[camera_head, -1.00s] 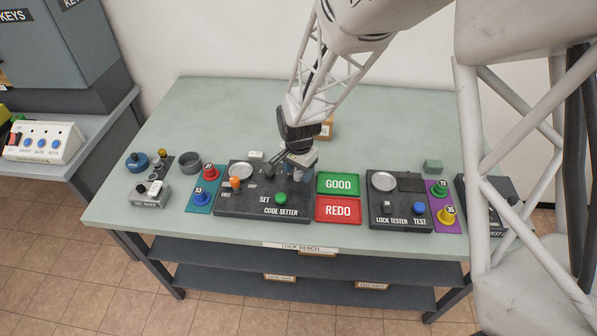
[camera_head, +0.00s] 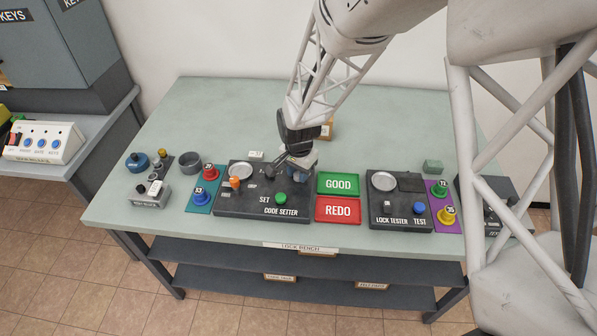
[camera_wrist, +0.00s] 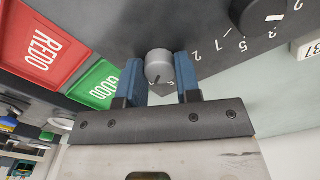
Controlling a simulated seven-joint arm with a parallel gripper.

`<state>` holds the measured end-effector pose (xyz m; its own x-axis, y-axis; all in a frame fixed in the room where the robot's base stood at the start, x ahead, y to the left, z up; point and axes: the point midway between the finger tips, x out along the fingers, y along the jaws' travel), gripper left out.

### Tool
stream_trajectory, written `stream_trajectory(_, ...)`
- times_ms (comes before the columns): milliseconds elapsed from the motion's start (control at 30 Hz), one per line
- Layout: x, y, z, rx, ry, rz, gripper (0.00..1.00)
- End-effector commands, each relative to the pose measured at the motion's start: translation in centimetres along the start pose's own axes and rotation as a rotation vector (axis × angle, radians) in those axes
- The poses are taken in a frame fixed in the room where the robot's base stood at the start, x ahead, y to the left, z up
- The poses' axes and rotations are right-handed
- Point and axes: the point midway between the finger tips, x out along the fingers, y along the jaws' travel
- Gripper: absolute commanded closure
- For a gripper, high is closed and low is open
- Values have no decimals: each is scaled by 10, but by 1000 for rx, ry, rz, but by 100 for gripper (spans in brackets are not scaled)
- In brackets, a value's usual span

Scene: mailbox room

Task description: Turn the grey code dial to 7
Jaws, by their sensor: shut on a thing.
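The grey code dial (camera_wrist: 158,65) is a small round knob with a dark pointer line, on the dark code setter panel (camera_head: 235,208). The wrist view shows it between the two blue fingers of my gripper (camera_wrist: 160,75), which is shut on it. The pointer line runs toward the lower left in that view. In the head view my gripper (camera_head: 296,170) is over the panel's right rear part and hides the dial.
A dark knob (camera_wrist: 265,12) with its own printed numbers is beside the grey dial. The panel also bears an orange knob (camera_head: 235,183) and a green button (camera_head: 281,198). The GOOD tray (camera_head: 339,184) and REDO tray (camera_head: 338,210) lie close on the right.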

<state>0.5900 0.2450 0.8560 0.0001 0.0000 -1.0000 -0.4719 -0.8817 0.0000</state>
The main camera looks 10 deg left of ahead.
Motion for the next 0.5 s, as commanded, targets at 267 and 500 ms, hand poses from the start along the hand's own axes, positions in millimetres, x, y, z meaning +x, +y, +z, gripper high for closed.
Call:
stream_trajectory(267,0,0,0,-77,0,0,92)
stream_trajectory(500,0,0,0,-77,0,0,64)
